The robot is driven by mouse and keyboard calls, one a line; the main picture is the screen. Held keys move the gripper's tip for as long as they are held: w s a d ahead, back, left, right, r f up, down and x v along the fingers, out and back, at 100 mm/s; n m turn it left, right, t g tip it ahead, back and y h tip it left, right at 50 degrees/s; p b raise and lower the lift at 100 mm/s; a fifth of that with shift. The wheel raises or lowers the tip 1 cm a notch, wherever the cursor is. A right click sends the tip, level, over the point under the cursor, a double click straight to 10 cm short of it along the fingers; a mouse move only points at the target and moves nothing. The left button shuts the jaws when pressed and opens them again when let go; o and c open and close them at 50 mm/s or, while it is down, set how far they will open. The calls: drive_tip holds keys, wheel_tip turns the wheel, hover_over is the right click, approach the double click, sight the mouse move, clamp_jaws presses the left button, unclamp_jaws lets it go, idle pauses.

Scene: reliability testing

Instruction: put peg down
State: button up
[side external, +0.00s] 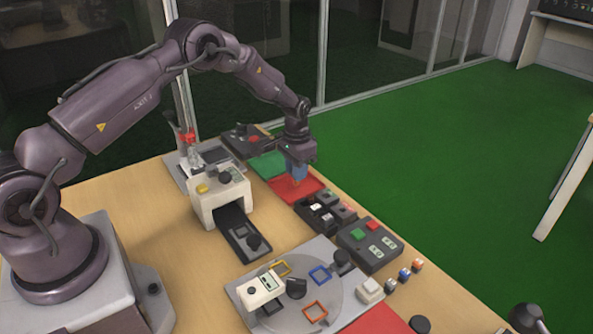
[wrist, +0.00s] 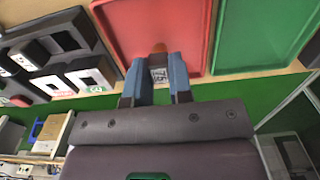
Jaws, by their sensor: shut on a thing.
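My gripper (side external: 297,176) points down over the red tray (side external: 285,191) at the table's far right edge. In the wrist view, the blue fingers of my gripper (wrist: 158,70) are shut on a small peg (wrist: 158,48). The peg has a brown-orange end, and a pale label with dark marks shows between the fingers. The red tray (wrist: 150,20) lies behind the peg in that view. Most of the peg is hidden by the fingers. I cannot tell whether its lower end touches the tray.
A green tray (side external: 268,165) lies beside the red one. A black rack of small blocks (side external: 325,213) and a button panel (side external: 369,246) stand on the other side. A white machine (side external: 217,193) stands nearby. Bare table lies between the machine and the red tray.

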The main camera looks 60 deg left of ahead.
drive_tip(key=shift+f, duration=0.25)
drive_tip(key=shift+f, duration=0.15)
drive_tip(key=o, duration=0.8)
